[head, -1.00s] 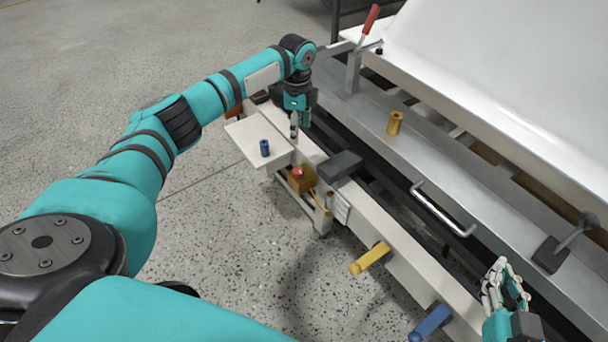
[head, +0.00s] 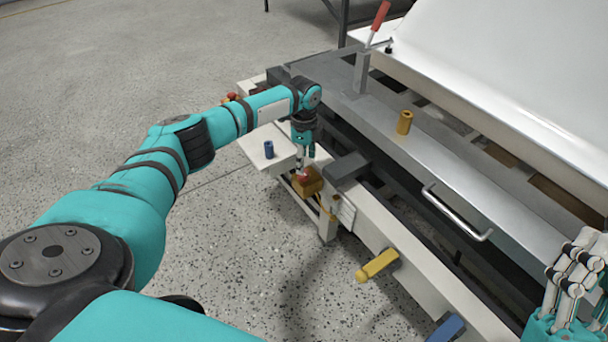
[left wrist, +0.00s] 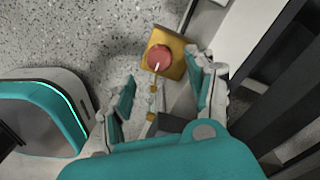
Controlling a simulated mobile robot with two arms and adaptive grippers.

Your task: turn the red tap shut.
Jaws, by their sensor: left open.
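A small red part (head: 231,97) shows at the far end of the white frame, behind my left forearm. It is mostly hidden, and I cannot tell whether it is the red tap. My left gripper (head: 303,163) points down above a yellow box (head: 309,187) with a red button (head: 304,175). In the left wrist view the fingers (left wrist: 167,72) are spread and empty, with the red button (left wrist: 159,58) just beyond them. My right gripper (head: 574,270) is at the right edge, partly cut off; I cannot tell whether it is open.
Along the frame's front are a yellow tap handle (head: 379,264) and a blue one (head: 446,328). A blue cylinder (head: 269,149) stands on a white shelf (head: 257,158). A red-gripped lever (head: 380,17) rises at the back. Speckled floor in front is clear.

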